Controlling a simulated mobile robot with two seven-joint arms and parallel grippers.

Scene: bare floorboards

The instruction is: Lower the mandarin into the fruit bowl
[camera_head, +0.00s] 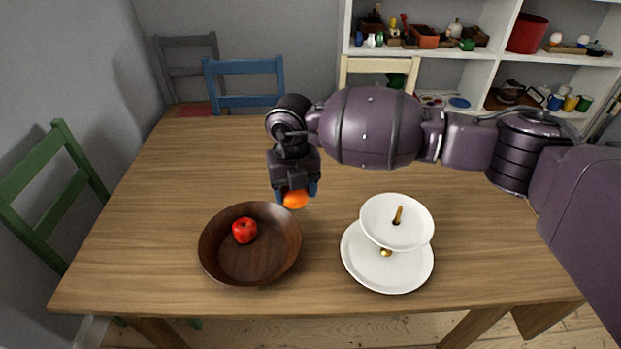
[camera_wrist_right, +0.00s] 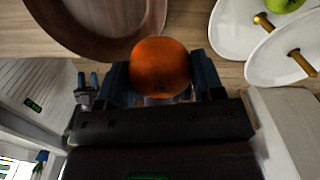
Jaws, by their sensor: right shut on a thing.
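The orange mandarin (camera_head: 295,199) is between the fingers of my right gripper (camera_head: 296,190), which is shut on it. In the right wrist view the mandarin (camera_wrist_right: 160,68) sits between both fingertips (camera_wrist_right: 160,85). The brown wooden fruit bowl (camera_head: 285,256) stands at the front left of the table with a red apple (camera_head: 244,230) in it. The gripper and mandarin are at the bowl's back right edge, not over its middle. The bowl (camera_wrist_right: 92,42) also shows at the upper left of the right wrist view. My left gripper is not in view.
A white two-tier stand (camera_head: 388,277) is right of the bowl; the right wrist view shows a green apple (camera_wrist_right: 284,4) on it. The wooden table (camera_head: 180,170) is clear behind the bowl. Green (camera_head: 60,195) and blue (camera_head: 245,68) chairs surround it. Shelves (camera_head: 470,52) stand behind.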

